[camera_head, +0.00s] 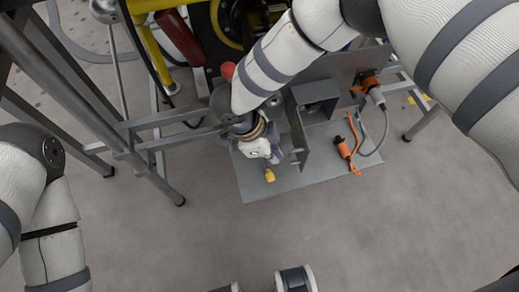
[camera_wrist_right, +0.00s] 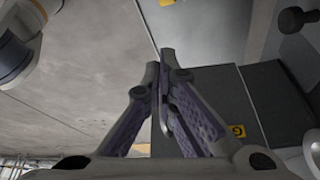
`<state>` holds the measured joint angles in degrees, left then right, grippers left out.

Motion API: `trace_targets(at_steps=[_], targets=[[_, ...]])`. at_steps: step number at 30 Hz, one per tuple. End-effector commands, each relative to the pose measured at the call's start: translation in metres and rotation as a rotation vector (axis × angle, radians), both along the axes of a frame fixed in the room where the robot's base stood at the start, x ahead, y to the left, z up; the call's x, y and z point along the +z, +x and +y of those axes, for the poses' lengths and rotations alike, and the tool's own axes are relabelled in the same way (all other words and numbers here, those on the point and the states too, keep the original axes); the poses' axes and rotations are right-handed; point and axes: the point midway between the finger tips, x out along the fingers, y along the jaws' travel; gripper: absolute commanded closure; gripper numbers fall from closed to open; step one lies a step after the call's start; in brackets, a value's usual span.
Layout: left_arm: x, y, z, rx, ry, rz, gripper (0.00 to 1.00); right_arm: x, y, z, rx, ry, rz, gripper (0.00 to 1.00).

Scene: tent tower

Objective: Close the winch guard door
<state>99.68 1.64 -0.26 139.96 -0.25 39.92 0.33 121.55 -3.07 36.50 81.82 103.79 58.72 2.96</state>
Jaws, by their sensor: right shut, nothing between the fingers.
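The winch guard is a grey metal box (camera_head: 318,98) on a grey plate, and its front side looks open and dark inside. A flat grey panel (camera_head: 298,128), which looks like its door, stands out from the box's left side toward the front. My right gripper (camera_head: 274,158) is just left of this panel, pointing down over the plate. Whether it touches the panel I cannot tell. In the right wrist view the right gripper's purple-padded fingers (camera_wrist_right: 166,58) are together and empty, with dark grey panels behind.
The grey base plate (camera_head: 222,172) carries a yellow piece (camera_head: 269,175) and an orange tool (camera_head: 346,154). A grey cable runs to an orange-and-grey connector (camera_head: 372,88). Metal frame legs (camera_head: 165,175) stand at left.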

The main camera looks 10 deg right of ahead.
Motion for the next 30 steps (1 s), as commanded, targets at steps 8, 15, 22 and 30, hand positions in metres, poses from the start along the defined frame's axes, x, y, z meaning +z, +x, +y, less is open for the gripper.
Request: trace_targets(at_steps=[8,15,22,30], targets=[[0.0,0.0,0.0,0.0,0.0,-0.001,0.49,0.0,-0.001,-0.003,0.001,0.0,0.001,1.0],[0.002,0.001,0.0,0.0,0.0,-0.004,0.49,0.001,-0.002,-0.004,0.014,0.0,0.0,1.0],[0.007,0.004,0.0,0.0,0.0,-0.011,0.49,0.001,-0.006,-0.009,0.062,0.0,0.001,1.0],[0.013,0.007,0.0,0.0,0.0,-0.021,0.49,0.002,-0.011,-0.016,0.118,-0.002,0.001,1.0]])
